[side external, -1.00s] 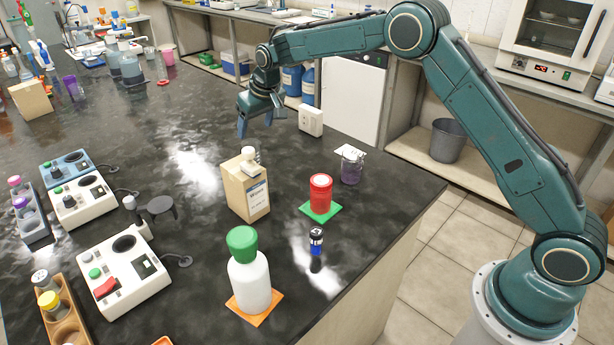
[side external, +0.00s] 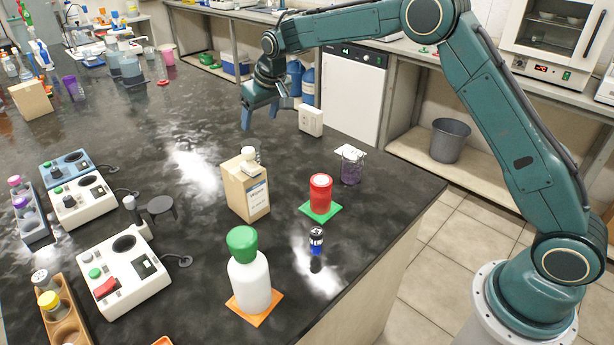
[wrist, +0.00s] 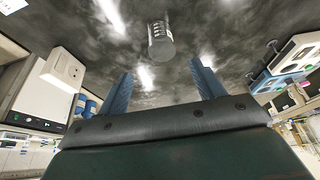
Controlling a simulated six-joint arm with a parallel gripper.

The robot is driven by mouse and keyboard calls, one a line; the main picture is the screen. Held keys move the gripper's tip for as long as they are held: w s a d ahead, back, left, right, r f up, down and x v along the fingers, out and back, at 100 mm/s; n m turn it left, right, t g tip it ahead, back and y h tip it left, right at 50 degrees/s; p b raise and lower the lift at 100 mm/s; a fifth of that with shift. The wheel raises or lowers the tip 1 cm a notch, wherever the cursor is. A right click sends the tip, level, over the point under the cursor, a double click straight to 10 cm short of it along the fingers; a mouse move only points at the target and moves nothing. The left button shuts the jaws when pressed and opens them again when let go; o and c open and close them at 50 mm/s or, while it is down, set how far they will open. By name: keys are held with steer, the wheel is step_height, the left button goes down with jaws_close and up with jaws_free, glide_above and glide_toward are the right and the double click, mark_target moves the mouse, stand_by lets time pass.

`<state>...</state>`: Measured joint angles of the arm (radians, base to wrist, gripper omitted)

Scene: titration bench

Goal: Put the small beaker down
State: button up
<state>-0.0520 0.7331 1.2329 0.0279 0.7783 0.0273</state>
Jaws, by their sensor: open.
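My gripper (side external: 260,121) is open and empty above the black bench, left of the white box. In the wrist view its two blue fingers (wrist: 161,75) stand wide apart. A small clear beaker (wrist: 160,42) with dark graduation marks shows ahead of the fingertips, apart from them, on the bench. I cannot make this beaker out clearly in the side view. Another glass beaker with purplish contents (side external: 351,168) stands near the right bench edge.
A white box (side external: 311,120) stands right of my gripper. A cardboard box (side external: 246,190), a red container (side external: 320,194) on a green mat and a green-capped bottle (side external: 249,278) stand nearer the camera. Stirrer plates (side external: 122,275) are at the left. The bench around my gripper is mostly clear.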

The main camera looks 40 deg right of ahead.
steer(key=s+d+r, duration=0.1)
steer(key=s+r, duration=0.7)
steer(key=s, duration=0.3)
steer(key=s+d+r, duration=0.1)
steer(key=s+r, duration=0.6)
steer(key=s, duration=0.4)
steer(key=s+f, duration=0.2)
steer(key=s, duration=1)
steer(key=s+f+t, duration=0.1)
steer(key=s+f, duration=0.1)
steer(key=s, duration=1)
steer(key=shift+s+d, duration=0.3)
steer(key=shift+d, duration=0.1)
